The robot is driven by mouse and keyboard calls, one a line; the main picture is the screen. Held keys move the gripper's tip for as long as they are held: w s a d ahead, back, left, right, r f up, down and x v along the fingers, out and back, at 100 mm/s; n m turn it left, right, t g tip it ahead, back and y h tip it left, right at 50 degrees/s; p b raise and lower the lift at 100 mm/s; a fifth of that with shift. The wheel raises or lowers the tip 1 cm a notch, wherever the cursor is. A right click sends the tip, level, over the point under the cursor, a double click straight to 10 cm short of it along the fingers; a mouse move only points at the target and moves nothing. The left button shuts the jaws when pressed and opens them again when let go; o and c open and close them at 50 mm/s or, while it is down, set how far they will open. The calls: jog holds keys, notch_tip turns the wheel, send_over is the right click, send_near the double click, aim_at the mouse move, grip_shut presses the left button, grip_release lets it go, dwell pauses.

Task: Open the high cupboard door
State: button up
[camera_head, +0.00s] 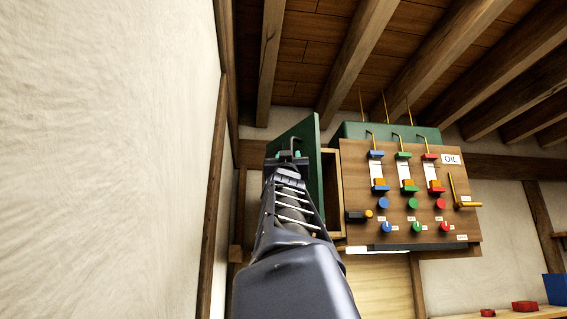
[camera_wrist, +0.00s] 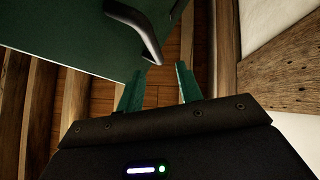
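The green cupboard door (camera_head: 312,165) stands swung out from the wooden cupboard (camera_head: 331,185), and part of the cupboard's inside shows. Its dark bent handle (camera_wrist: 138,25) is in the wrist view, on the green door face (camera_wrist: 65,30). My gripper (camera_head: 288,155) is raised in front of the door's outer face and hides its lower part. In the wrist view its two green fingers (camera_wrist: 158,82) are apart with nothing between them. The lower end of the handle appears just ahead of the fingertips; I cannot tell whether they touch.
A wooden panel (camera_head: 360,205) with coloured knobs, sliders and an OIL label is right of the door. A green box (camera_head: 352,130) with thin rods is above it. A pale wall (camera_head: 110,150) fills the left. Red blocks (camera_head: 525,306) and a blue one (camera_head: 555,289) sit lower right.

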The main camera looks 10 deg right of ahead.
jog(key=shift+v, duration=1.35)
jog(key=shift+f, duration=0.1)
